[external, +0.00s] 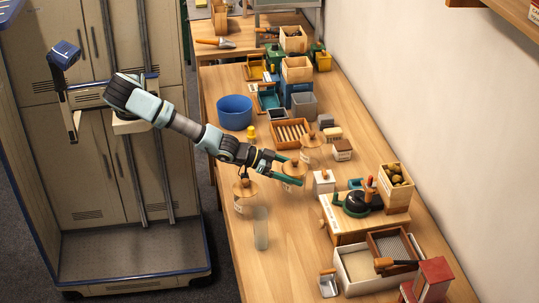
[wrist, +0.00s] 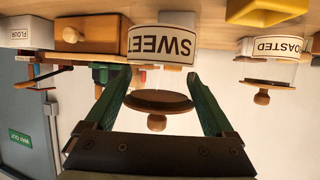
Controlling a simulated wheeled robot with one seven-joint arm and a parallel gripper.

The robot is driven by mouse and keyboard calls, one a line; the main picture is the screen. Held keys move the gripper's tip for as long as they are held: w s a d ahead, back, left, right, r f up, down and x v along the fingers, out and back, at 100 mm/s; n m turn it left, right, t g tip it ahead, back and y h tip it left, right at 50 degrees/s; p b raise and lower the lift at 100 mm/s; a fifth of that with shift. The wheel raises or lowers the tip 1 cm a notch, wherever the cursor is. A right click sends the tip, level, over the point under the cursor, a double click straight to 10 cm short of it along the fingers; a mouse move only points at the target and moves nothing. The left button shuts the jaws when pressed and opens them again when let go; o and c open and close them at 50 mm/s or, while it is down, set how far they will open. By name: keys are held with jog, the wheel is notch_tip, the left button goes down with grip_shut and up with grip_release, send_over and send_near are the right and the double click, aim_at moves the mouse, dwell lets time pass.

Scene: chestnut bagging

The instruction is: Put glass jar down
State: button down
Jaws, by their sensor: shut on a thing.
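My gripper (external: 290,172) reaches over the table from the left, its green fingers on either side of a glass jar with a wooden knobbed lid (external: 293,166). The wrist view is upside down. There the fingers (wrist: 160,80) are closed around the clear jar, whose white label (wrist: 162,46) reads SWEET; its lid (wrist: 158,101) is between the fingers. The jar is upright. Whether its base touches the table cannot be told.
A second lidded jar (external: 311,140), labelled ROASTED in the wrist view (wrist: 276,47), stands just behind. Another lidded jar (external: 245,198) and a clear glass (external: 261,230) stand nearer the front. A wooden stand (external: 345,230) is to the right. Bare table (external: 285,265) lies in front.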

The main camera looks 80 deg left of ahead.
jog(key=shift+f, duration=1.1)
jog(key=shift+f, duration=0.2)
grip_release()
jog(key=shift+r, duration=0.15)
jog(key=shift+s+r, duration=0.1)
jog(key=shift+s, duration=0.15)
jog(key=b+v, duration=0.1)
jog(key=v, duration=1)
jog(key=shift+s+r, duration=0.15)
jog(key=shift+r, duration=0.1)
jog(key=shift+a, duration=0.15)
